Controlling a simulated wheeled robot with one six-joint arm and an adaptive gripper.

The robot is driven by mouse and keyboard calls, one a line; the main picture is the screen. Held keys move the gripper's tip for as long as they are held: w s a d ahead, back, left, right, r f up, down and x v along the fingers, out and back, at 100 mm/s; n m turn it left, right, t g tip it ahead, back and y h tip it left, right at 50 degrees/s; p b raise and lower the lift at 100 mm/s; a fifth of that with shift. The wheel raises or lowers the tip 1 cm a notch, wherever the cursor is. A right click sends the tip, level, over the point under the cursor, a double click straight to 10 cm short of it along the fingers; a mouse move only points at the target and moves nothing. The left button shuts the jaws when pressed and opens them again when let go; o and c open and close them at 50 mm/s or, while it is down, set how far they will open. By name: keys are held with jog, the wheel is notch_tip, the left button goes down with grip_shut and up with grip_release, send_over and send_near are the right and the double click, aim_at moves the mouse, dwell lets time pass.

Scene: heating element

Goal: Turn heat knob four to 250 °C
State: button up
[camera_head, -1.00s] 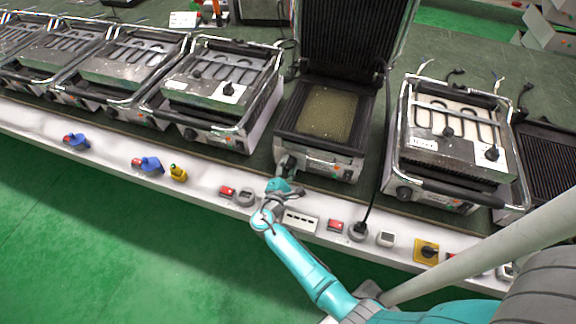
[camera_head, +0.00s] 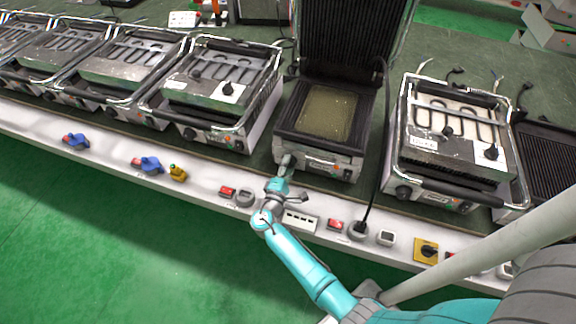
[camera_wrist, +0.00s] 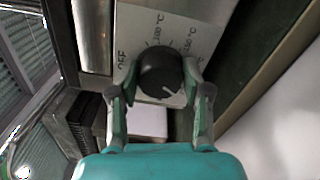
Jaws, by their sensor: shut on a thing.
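The heat knob (camera_wrist: 160,68) is a round black dial with a short white pointer line, on the front panel of the open grill (camera_head: 318,148). In the wrist view its pointer slants toward the lower right. The pale dial plate (camera_wrist: 128,32) carries "OFF" at its left and several °C marks around the top and right, too blurred to read surely. My gripper (camera_wrist: 160,82) has one finger on each side of the knob and is shut on it. In the head view my gripper (camera_head: 286,166) is at the front left of this grill and hides the knob.
More grills stand along the bench, one (camera_head: 220,88) to the left and one (camera_head: 450,140) to the right. The white front ledge (camera_head: 200,190) carries switches, sockets and plugs. A black cable (camera_head: 373,190) hangs right of my gripper.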

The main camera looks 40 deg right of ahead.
jog(key=o, duration=1.1)
jog(key=shift+s, duration=0.1)
jog(key=v, duration=1.2)
